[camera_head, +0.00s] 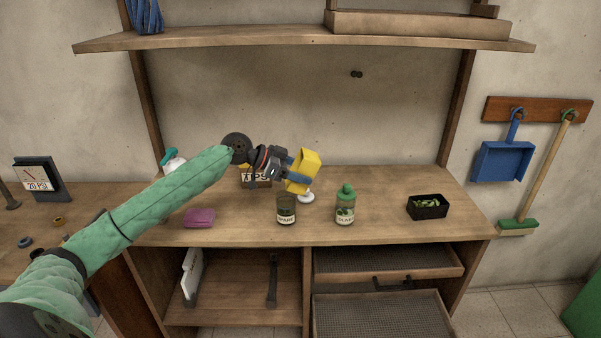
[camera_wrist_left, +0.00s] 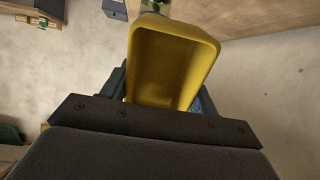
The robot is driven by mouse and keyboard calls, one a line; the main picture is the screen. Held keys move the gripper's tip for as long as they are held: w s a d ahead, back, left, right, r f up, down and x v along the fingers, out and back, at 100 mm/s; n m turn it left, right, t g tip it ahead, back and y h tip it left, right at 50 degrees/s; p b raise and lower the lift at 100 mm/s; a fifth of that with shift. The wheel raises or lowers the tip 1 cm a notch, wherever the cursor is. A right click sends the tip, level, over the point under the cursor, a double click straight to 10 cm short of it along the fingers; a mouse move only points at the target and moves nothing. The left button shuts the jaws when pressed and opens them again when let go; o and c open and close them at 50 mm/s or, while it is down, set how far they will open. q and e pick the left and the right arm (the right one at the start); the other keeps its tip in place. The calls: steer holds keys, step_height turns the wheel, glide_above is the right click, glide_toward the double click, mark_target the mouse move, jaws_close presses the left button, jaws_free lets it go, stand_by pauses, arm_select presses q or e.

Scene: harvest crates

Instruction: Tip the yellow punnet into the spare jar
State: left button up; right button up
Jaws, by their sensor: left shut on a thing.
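My left gripper (camera_head: 291,181) is shut on the yellow punnet (camera_head: 308,160) and holds it tilted above the bench, up and slightly right of the spare jar. In the left wrist view the punnet (camera_wrist_left: 172,62) sits between the blue fingers; the part of its inside that shows looks bare. The spare jar (camera_head: 286,211) is a dark, see-through jar with a "SPARE" label, upright near the bench's front edge. It looks open and apart from the punnet. My right gripper is not in view.
A green-lidded jar (camera_head: 345,209) stands right of the spare jar, and a black tray of green pieces (camera_head: 427,211) further right. A white round-based thing (camera_head: 306,197) is behind the jars. A purple block (camera_head: 199,218) lies left. A shelf (camera_head: 300,43) hangs above.

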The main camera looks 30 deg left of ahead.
mark_target(300, 156)
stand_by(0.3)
arm_select(q)
steer(key=shift+r+p, duration=1.1)
steer(key=shift+r, duration=1.4)
